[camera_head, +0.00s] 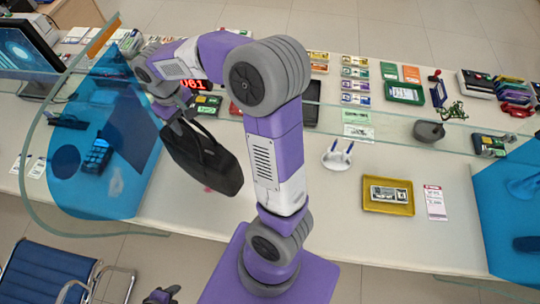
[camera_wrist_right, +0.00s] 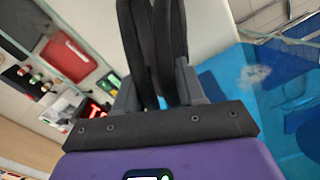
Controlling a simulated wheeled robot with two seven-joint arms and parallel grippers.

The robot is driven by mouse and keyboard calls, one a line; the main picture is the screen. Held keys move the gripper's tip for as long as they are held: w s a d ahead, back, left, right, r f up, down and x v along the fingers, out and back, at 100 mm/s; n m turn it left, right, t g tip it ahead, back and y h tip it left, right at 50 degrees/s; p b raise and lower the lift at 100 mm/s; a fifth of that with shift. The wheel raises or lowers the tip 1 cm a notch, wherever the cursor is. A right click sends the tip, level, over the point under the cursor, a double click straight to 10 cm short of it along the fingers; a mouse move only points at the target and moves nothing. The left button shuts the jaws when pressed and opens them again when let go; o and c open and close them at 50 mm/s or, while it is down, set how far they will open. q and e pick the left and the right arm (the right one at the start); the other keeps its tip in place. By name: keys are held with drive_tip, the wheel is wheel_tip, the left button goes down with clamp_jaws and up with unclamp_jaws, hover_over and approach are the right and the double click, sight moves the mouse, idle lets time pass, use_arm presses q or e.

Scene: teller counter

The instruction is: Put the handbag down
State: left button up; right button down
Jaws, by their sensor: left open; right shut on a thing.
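The black handbag (camera_head: 205,162) is at the left middle of the head view, over the pale counter (camera_head: 345,235). It hangs tilted from its handles; I cannot tell whether its base touches the counter. My right gripper (camera_head: 178,112) is shut on the handles, at the bag's upper left. In the right wrist view the dark handle straps (camera_wrist_right: 150,35) run up between the fingers of the right gripper (camera_wrist_right: 155,85); the bag's body is not clear there. My left gripper (camera_head: 160,296) is open and empty at the bottom edge, below the counter's front edge and away from the bag.
A curved clear screen with a blue panel (camera_head: 125,190) stands just left of the bag. A yellow tray (camera_head: 388,208) with banknotes, a pen stand (camera_head: 337,155) and a grey bowl (camera_head: 429,131) are to the right. A blue chair (camera_head: 45,275) is at the lower left.

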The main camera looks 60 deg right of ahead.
hover_over(193, 142)
wheel_tip(193, 142, down, 5)
drive_tip(key=shift+w, duration=0.15)
drive_tip(key=shift+d+f, duration=0.1)
drive_tip(key=shift+f, duration=2.35)
drive_tip(key=c, duration=0.7)
unclamp_jaws()
drive_tip(key=shift+f, duration=0.1)
drive_tip(key=shift+o, duration=0.2)
wheel_tip(193, 142, up, 12)
